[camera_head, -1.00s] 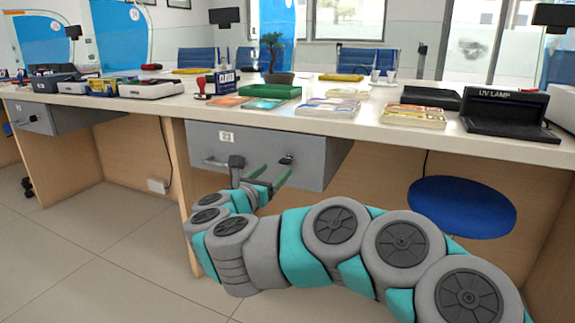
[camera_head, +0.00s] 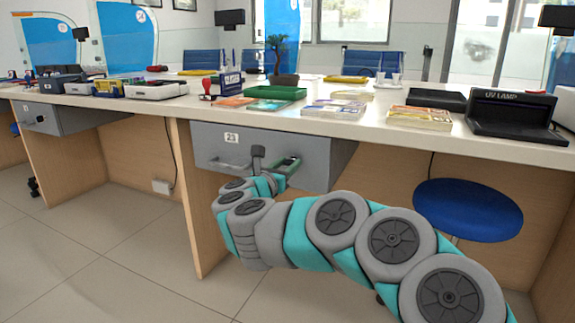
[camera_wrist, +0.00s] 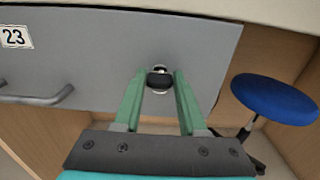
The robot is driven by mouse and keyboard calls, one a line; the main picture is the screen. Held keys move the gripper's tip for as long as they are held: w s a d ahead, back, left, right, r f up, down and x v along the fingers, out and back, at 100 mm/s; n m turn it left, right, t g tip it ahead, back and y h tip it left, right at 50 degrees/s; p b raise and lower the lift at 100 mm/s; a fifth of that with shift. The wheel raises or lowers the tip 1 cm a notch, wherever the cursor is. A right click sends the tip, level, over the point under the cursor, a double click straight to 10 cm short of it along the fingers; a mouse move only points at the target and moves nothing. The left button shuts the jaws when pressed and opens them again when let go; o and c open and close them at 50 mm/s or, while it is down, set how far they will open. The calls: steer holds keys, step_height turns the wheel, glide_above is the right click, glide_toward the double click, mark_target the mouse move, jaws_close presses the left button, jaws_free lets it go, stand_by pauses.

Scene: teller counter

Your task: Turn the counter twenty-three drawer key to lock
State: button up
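The grey drawer (camera_head: 235,144) labelled 23 hangs under the counter, shut. It also fills the upper part of the wrist view (camera_wrist: 100,60). Its key (camera_wrist: 160,78) has a dark head in a round metal lock, right of the drawer handle (camera_wrist: 40,97). My gripper (camera_wrist: 161,76) is at the drawer front with its two green fingers apart, one on each side of the key head. I cannot tell whether either finger touches the key. In the head view my gripper (camera_head: 287,163) hides most of the key and lock.
A blue round stool (camera_head: 468,210) stands right of the drawer, and also shows in the wrist view (camera_wrist: 275,98). The counter top (camera_head: 340,125) above the drawer holds a green tray (camera_head: 276,92), card stacks and a UV lamp (camera_head: 512,112). Another grey drawer (camera_head: 62,118) is at left.

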jaws_close()
steer(key=shift+n, duration=0.3)
steer(key=n+p, duration=0.2)
steer(key=n, duration=0.1)
steer(key=shift+a+n, duration=0.1)
steer(key=shift+n, duration=0.3)
steer(key=n+p, duration=0.3)
steer(key=n, duration=0.1)
steer(key=shift+r+n, duration=0.1)
steer(key=shift+n, duration=0.2)
steer(key=n+p, duration=0.4)
steer(key=n, duration=0.1)
steer(key=shift+f+n+p, duration=0.2)
steer(key=shift+n+p, duration=1.05)
steer(key=shift+n, duration=0.75)
steer(key=shift+f, duration=0.1)
